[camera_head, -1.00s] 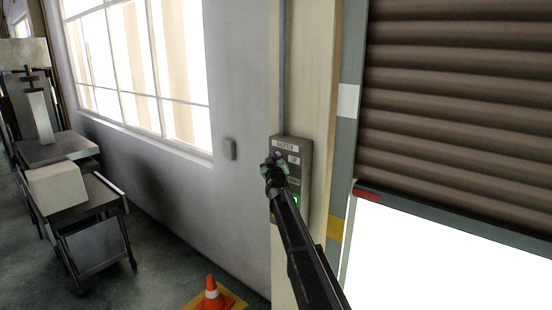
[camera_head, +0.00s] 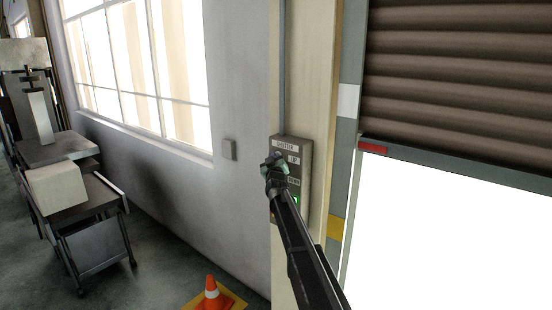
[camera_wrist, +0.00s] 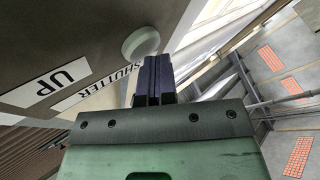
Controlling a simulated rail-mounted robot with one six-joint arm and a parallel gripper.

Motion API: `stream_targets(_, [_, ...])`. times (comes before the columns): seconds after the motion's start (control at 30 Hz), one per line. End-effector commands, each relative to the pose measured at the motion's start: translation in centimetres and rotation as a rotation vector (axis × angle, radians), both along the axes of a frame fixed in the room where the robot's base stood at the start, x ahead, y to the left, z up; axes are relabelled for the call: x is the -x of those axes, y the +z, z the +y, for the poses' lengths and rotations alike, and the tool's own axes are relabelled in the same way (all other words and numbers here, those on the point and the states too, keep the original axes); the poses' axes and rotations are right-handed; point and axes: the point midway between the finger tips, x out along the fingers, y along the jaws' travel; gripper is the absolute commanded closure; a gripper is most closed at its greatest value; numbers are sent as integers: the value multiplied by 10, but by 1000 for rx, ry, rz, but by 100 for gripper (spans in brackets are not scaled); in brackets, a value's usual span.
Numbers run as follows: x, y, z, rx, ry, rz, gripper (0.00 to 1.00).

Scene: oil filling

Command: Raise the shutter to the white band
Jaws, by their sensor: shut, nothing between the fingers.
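The brown slatted shutter (camera_head: 455,75) is partly raised. Its grey bottom bar with a red mark (camera_head: 373,148) is below the white band (camera_head: 348,100) on the door's side rail. The shutter control box (camera_head: 305,160) is on the wall, with an "UP" label that also shows in the wrist view (camera_wrist: 58,84). My gripper (camera_head: 272,158) is shut and empty at the upper part of the box and hides part of it. In the wrist view, its dark fingertips (camera_wrist: 153,75) are beside a pale round button (camera_wrist: 141,42); I cannot tell whether they touch it.
A yellow band (camera_head: 335,228) is lower on the rail. A green light (camera_head: 296,201) shows on the box. An orange cone (camera_head: 211,293) stands on the floor, and carts (camera_head: 95,240) stand at the left. The doorway below the shutter is open.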

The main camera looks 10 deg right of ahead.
Motion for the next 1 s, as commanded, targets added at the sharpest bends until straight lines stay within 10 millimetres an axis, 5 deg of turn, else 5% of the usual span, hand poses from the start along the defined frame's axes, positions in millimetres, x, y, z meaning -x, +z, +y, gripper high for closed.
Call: stream_targets(1.0, [9, 0, 10, 0, 0, 0, 100])
